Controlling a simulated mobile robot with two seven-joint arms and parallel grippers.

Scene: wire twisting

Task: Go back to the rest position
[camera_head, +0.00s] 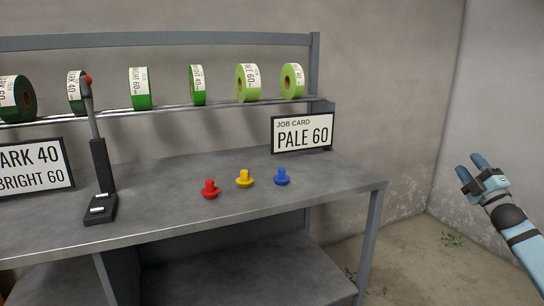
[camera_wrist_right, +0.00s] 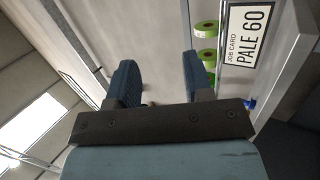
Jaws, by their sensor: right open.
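My right gripper (camera_head: 470,164) is raised to the right of the workbench, clear of it and of everything on it. In the right wrist view its two blue fingers (camera_wrist_right: 160,82) stand apart with nothing between them. My left gripper does not show in either view. The grey workbench (camera_head: 240,218) carries red (camera_head: 210,190), yellow (camera_head: 245,179) and blue (camera_head: 282,177) knob-like pieces standing on its top. A job card reading PALE 60 (camera_head: 303,132) stands at the back right, and it also shows in the right wrist view (camera_wrist_right: 247,35).
Several green labelled rolls (camera_head: 140,88) sit on the rail (camera_head: 170,108) above the bench. A black stand with a red-tipped lever (camera_head: 99,165) is at the left, by a sign reading BRIGHT 60 (camera_head: 35,167). The space between bench and right wall is open.

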